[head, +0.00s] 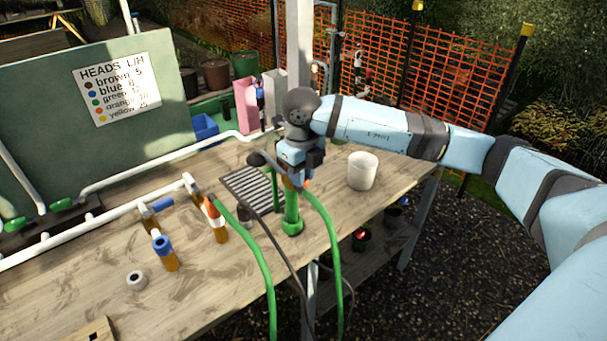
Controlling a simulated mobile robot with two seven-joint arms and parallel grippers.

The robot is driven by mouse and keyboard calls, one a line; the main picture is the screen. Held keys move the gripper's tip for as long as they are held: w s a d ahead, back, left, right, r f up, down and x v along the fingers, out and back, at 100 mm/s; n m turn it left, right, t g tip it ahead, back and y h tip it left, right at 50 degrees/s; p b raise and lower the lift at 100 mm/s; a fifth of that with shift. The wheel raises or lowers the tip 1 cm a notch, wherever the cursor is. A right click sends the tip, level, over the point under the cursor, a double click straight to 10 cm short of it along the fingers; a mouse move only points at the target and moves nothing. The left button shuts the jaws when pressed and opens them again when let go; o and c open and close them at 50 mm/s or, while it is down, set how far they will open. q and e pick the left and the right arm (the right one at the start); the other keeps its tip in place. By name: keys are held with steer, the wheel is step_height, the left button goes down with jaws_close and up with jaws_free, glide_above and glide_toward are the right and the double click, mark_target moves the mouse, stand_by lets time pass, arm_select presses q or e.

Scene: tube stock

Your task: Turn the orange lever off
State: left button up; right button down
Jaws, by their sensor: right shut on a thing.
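My right gripper (296,178) is over the workbench, pointing down at the top of a green upright fitting (291,222). It is shut on a small orange part, which I take to be the orange lever (307,183). Only a little orange shows beside the jaws, and the gripper hides the rest, so I cannot tell the lever's angle. My left gripper is not in view.
Green hoses (331,250) hang over the bench's front edge. A white cup (362,171) stands right of the gripper. White pipes (150,168) run along the back.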

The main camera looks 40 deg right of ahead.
steer(key=shift+a+m, duration=0.2)
steer(key=shift+m, duration=0.3)
steer(key=c, duration=1)
jaws_free()
steer(key=shift+c, duration=0.2)
step_height(320, 180, up, 14)
steer(key=b, duration=0.1)
steer(key=shift+s+f, duration=0.1)
